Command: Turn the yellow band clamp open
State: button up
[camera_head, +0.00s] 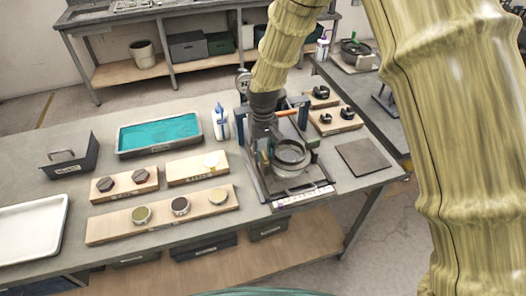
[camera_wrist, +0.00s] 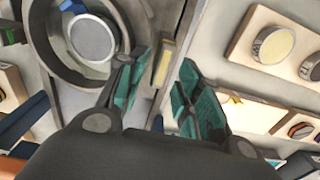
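My gripper (camera_wrist: 164,84) is open in the wrist view, with two teal-padded fingers apart. A flat grey piece with a yellow band (camera_wrist: 164,62) shows in the gap between the fingers, seemingly beyond the tips; I cannot tell whether either finger touches it. It sits at the side of a large grey ring (camera_wrist: 53,62) with a round pale disc inside, at the left. In the head view the ring fixture (camera_head: 290,158) stands on a dark base plate at the table's right part. My gripper reaches down just left of it; its fingers are partly hidden there.
Left of the fixture is a long board (camera_head: 160,220) with three round pieces. Behind it are smaller boards, a teal-filled tray (camera_head: 203,139) and a white bottle (camera_head: 220,122). Blue-posted frames stand close around my wrist. A dark flat plate (camera_head: 360,157) lies right.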

aim_at(263, 153)
jog(key=shift+r, duration=3.65)
